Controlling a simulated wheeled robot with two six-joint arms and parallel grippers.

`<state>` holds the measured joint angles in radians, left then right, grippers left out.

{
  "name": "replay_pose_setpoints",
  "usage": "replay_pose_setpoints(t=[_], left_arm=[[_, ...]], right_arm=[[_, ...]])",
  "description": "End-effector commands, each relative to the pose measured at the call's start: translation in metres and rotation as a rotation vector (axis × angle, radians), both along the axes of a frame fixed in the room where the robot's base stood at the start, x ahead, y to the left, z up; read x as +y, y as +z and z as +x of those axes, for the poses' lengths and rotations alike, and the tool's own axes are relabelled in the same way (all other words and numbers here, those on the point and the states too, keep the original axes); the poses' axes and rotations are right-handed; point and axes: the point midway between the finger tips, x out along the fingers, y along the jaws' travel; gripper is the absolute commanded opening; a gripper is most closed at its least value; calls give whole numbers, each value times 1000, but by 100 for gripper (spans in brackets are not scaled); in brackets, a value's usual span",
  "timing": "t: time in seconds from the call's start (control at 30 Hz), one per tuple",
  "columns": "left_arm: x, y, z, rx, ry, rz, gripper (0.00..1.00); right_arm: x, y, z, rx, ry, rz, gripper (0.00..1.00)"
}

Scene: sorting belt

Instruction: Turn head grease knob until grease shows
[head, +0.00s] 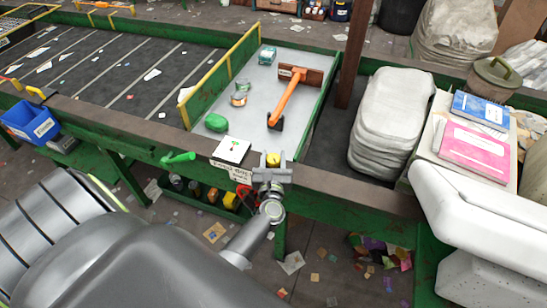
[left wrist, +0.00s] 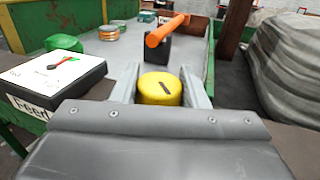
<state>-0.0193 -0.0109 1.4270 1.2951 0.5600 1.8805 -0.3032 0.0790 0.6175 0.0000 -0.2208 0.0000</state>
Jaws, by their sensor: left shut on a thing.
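My left gripper (head: 272,168) is shut on this knob, one finger on each side. The fingers also show in the left wrist view (left wrist: 160,92). Left of the knob is a box with a white dial face (left wrist: 55,68), red and green marks and a label starting "Feed"; it also shows in the head view (head: 232,150). I see no grease around the knob. My right gripper is out of view.
Beyond the knob, a grey plate (head: 265,75) holds an orange-handled tool (head: 288,97), a green lump (head: 216,122) and small tins. A brown post (head: 354,50), grey sacks (head: 392,120) and blue and pink books stand to the right. A blue bin (head: 30,120) hangs left.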

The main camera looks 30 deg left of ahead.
Motion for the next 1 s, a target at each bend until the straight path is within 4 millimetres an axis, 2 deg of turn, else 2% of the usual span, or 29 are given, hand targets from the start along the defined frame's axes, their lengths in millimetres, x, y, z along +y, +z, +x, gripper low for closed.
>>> replay_pose_setpoints(t=[0.33,0.7,1.0], left_arm=[[1,-2,-1,-1,-73,2,17],[1,-4,0,-1,-359,4,17],[0,-1,0,-1,-480,3,17]], right_arm=[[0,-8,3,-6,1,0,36],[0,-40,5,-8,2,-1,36],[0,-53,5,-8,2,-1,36]])
